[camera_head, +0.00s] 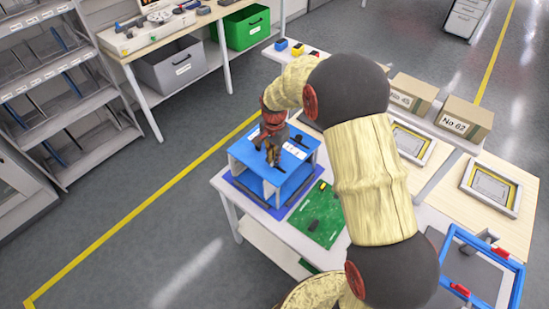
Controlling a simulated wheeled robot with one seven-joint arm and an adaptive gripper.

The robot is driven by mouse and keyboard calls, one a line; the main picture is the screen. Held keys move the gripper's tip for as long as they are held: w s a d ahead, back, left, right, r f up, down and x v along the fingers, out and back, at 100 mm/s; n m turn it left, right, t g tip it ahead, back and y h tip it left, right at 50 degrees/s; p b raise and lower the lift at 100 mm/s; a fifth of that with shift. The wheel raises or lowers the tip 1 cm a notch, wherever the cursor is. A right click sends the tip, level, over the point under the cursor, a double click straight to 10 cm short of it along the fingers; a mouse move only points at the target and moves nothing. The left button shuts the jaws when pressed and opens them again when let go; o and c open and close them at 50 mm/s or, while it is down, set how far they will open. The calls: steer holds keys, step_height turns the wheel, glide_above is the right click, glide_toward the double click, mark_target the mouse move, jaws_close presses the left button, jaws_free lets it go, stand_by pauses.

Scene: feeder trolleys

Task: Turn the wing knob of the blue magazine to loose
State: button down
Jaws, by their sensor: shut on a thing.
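The blue magazine (243,155) stands on a white table on a dark blue mat (241,187). It has a blue top with white labels and pale side walls. My gripper (272,158) is above its top, pointing down, with its fingertips at the top plate. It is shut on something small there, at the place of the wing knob. The knob itself is hidden by the fingers, so its angle cannot be told. My arm reaches in from the lower right and covers part of the table.
A green board (322,222) lies on the table right of the magazine. Cardboard boxes (465,117) and framed trays (491,187) stand at the right. A blue frame with red clips (455,234) is at the lower right. A grey shelf rack (60,90) stands at the left. The floor between is clear.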

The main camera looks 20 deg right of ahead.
steer(key=shift+n, duration=0.4)
steer(key=n, duration=0.4)
steer(key=shift+n+p, duration=0.3)
steer(key=shift+p, duration=0.1)
steer(key=n, duration=0.9)
steer(key=shift+p, duration=0.4)
steer(key=shift+n, duration=1.7)
steer(key=c, duration=2)
jaws_free()
